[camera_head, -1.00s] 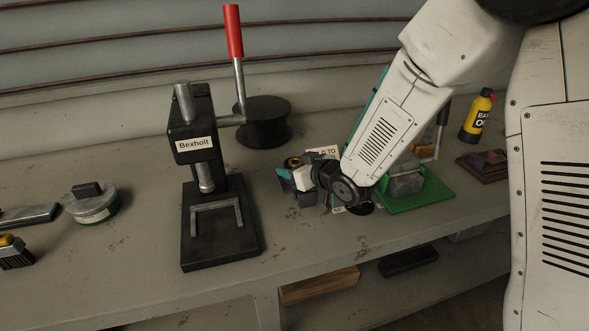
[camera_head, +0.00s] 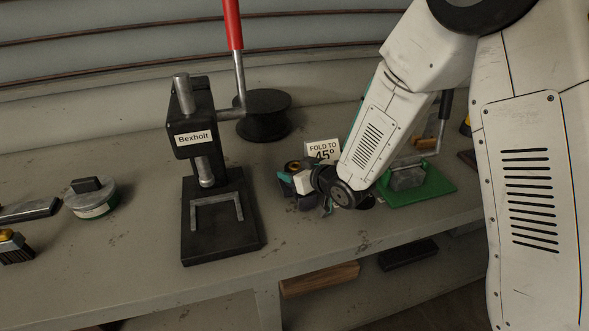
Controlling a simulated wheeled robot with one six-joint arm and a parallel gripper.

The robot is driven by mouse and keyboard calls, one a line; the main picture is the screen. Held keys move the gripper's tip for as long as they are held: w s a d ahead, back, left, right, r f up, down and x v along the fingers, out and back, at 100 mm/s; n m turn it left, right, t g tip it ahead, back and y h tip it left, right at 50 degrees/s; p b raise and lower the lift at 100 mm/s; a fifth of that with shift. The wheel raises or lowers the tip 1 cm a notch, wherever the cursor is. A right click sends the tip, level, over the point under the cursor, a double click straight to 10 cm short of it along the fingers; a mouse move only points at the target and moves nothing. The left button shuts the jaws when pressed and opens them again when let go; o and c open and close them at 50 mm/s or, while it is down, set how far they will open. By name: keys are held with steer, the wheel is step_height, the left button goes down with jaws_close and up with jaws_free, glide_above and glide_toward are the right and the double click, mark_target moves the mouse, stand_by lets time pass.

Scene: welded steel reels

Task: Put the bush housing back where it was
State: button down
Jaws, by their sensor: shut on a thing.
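My gripper (camera_head: 297,186) is low over the bench, right of the black press, at the end of my white arm. It is shut on a small dark part with a brass-coloured ring, which appears to be the bush housing (camera_head: 293,166). The wrist and fingers cover much of this part. I cannot tell whether it touches the bench. The press, labelled "Bexholt" (camera_head: 194,138), has a red-tipped lever and a black base with a grey U-shaped frame on it.
A "FOLD TO 45°" sign (camera_head: 322,151) stands behind my gripper. A green-based tool (camera_head: 430,187) is to the right. A black spool (camera_head: 263,118) stands behind the press. A round tin (camera_head: 92,200) and a brush (camera_head: 14,249) lie left. Bench front is clear.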

steer(key=shift+f, duration=0.2)
steer(key=c, duration=0.6)
jaws_free()
steer(key=shift+s+f, duration=0.1)
steer(key=shift+f, duration=0.05)
steer(key=shift+c, duration=0.2)
steer(key=shift+o, duration=0.3)
steer(key=shift+s+f, duration=0.1)
